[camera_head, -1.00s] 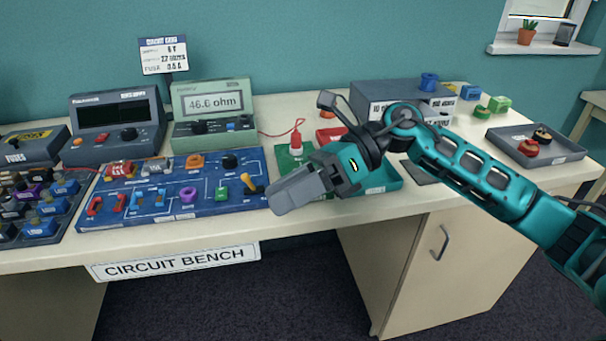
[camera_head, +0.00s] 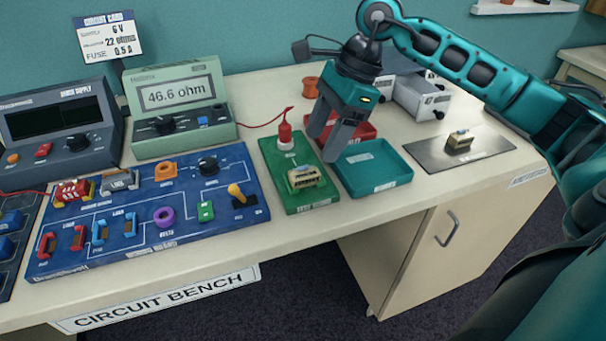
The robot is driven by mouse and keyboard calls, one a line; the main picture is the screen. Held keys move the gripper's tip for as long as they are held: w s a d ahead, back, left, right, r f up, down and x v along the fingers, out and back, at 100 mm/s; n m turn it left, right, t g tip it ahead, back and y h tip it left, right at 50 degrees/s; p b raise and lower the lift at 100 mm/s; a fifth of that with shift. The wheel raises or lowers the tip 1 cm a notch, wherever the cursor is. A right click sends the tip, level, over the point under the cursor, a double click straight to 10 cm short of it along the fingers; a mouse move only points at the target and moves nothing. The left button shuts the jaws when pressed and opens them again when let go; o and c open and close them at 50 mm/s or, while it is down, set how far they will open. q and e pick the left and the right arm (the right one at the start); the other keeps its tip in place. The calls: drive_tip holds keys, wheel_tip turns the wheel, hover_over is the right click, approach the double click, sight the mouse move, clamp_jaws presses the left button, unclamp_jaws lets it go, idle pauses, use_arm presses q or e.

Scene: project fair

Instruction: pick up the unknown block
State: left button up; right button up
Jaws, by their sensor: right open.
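A small beige-and-brown block (camera_head: 305,177) sits on the green board (camera_head: 313,203), in front of a red plug. I cannot tell from any marking which is the unknown block. My right gripper (camera_head: 328,150) points down, open and empty, just behind and right of the block on the green board. It appears above the board and does not hold the block. My left gripper is out of view.
A teal tray (camera_head: 375,185) and a red tray (camera_head: 352,124) stand right of the green board. The red plug (camera_head: 285,134) has a cable to the meter (camera_head: 180,106), which reads 46.6 ohm. A blue circuit board (camera_head: 100,250) with several parts lies left.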

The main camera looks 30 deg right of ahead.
sight(305, 172)
drive_tip(key=shift+x, duration=0.9)
drive_tip(key=x, duration=0.4)
drive_tip(key=shift+a, duration=0.25)
drive_tip(key=shift+w+a+f, duration=0.1)
drive_tip(key=shift+a+f, duration=0.05)
drive_tip(key=shift+f, duration=0.35)
clamp_jaws()
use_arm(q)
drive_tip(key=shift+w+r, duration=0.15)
use_arm(e)
drive_tip(key=shift+r, duration=0.1)
use_arm(q)
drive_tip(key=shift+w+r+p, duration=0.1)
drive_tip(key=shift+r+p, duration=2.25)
drive_tip(key=shift+p, duration=0.05)
use_arm(e)
wheel_tip(305, 172, up, 23)
